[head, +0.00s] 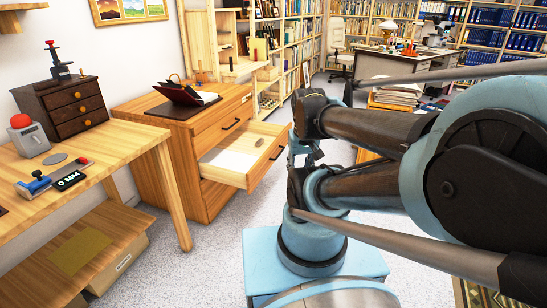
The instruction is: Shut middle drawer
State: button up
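The wooden drawer cabinet (186,174) stands against the left wall. Its middle drawer (262,166) is pulled out toward the right, with a pale, bare-looking inside and a dark handle on its front. The top drawer (222,122), above it, is shut. The front below the open drawer looks flush. My arm fills the right side, and its near parts are just right of the open drawer's front. What seems to be my gripper (305,151) is small and partly hidden among dark and light blue arm parts. I cannot tell its finger opening or whether it touches the drawer.
An open dark book (188,95) lies on the cabinet top. A wooden desk (90,163) at left holds a small dark drawer box (72,108) and tools. Shelves and another desk (395,64) stand behind. Grey carpet (205,250) is clear in front of the cabinet.

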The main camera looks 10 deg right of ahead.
aim_at(236, 161)
jog(key=z, duration=0.05)
jog(key=i, duration=1)
jog(key=u, duration=0.05)
jog(key=k, duration=1)
jog(key=z, duration=0.6)
jog(key=i, duration=0.85)
jog(key=u, duration=0.8)
